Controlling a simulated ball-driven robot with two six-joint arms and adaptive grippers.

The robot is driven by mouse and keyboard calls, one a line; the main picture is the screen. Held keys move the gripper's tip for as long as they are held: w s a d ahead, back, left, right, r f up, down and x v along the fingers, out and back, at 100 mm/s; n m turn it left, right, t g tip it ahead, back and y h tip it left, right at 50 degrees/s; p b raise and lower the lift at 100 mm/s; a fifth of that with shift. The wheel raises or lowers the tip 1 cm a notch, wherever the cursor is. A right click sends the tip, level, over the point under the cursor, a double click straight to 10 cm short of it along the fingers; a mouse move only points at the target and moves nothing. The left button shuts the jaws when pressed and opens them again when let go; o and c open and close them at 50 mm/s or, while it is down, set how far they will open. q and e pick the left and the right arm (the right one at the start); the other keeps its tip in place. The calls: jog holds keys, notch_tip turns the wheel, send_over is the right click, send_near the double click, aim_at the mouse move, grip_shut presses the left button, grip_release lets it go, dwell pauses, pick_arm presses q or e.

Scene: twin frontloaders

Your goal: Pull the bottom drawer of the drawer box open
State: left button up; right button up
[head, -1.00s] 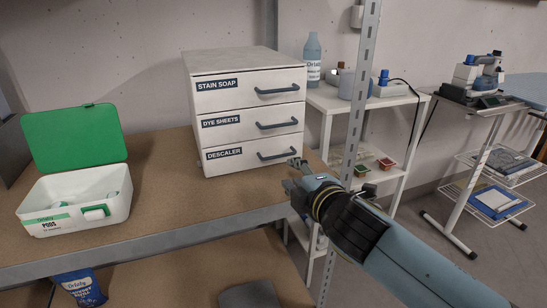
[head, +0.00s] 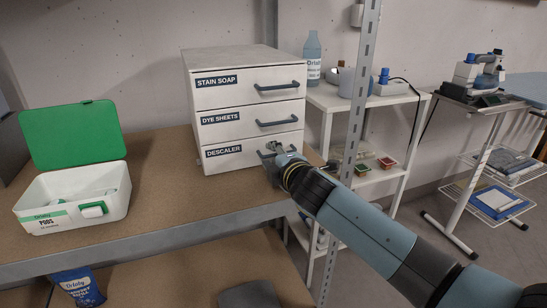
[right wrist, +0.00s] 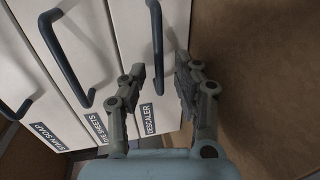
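The white drawer box (head: 225,60) stands on the brown shelf with three labelled drawers, all closed. The bottom drawer (head: 240,162), marked DESCALER, is flush with the others. Its dark bar handle (right wrist: 157,40) shows in the right wrist view and is partly hidden by my gripper in the head view. My right gripper (head: 275,152) is at this handle, in front of the drawer. In the right wrist view my right gripper (right wrist: 158,85) has its fingers apart, with the handle between them; contact cannot be told. My left gripper is not in view.
A white box with a raised green lid (head: 75,135) stands on the shelf at left. The shelf top (head: 165,185) before the drawers is clear. A metal upright (head: 361,100) rises right of the box, close to my right arm. A white side shelf (head: 365,100) stands behind.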

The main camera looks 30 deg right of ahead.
jog(key=shift+c, duration=0.2)
grip_shut()
